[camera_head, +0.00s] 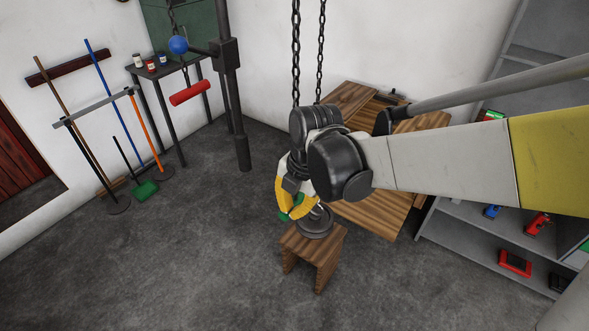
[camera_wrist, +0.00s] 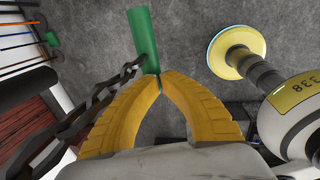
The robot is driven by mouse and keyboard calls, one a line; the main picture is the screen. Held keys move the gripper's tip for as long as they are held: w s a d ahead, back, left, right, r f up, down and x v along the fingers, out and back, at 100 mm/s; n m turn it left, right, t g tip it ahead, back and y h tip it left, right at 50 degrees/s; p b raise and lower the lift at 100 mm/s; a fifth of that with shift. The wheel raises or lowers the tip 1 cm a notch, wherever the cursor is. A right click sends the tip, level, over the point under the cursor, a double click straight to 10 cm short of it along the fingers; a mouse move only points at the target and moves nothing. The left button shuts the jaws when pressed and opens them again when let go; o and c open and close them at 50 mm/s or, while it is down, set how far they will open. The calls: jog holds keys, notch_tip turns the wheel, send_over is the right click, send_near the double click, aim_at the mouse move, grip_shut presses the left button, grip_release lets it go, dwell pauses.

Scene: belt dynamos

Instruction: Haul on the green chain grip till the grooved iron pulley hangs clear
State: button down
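The green chain grip (camera_wrist: 143,38) is a green cylinder at the upper middle of the wrist view, with dark chain links running down-left from it. My gripper (camera_wrist: 159,76) has its yellow fingertips closed together on the lower end of the grip. In the head view my gripper (camera_head: 292,214) is low over the stool, and only bits of the green grip (camera_head: 284,217) show by its fingers. The grooved iron pulley (camera_head: 316,224) is a grey round piece at the wooden stool (camera_head: 322,250), partly behind my gripper. I cannot tell whether it touches the stool top.
Two dark chains (camera_head: 296,60) hang from above, behind my wrist. A wooden table (camera_head: 375,212) stands behind, shelves (camera_head: 480,232) at right. A red cylinder (camera_head: 190,92) hangs by a dark post (camera_head: 238,130) at left, near tools on a rack. The floor at front left is clear.

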notch_tip(320, 180, up, 8)
jog(key=s+d, duration=0.1)
jog(key=shift+s+r+p, duration=0.15)
jog(key=shift+p, duration=0.25)
jog(key=shift+d, duration=0.1)
dwell(0.8)
jog(key=s+d+f+m+t+b, duration=0.2)
jog(key=d+f+m+b, duration=0.3)
jog(key=m, duration=0.4)
jog(key=s+d+f+m+t+h+b, duration=0.1)
jog(key=s+d+f+m+b, duration=0.3)
jog(key=f+m+b, duration=0.4)
jog(key=s+d+f+m+t+b, duration=0.2)
jog(key=d+f+m+b, duration=0.4)
jog(key=m, duration=0.5)
jog(key=shift+s+f+t+h+b, duration=0.4)
jog(key=shift+s+f+b, duration=0.3)
jog(key=shift+b, duration=0.4)
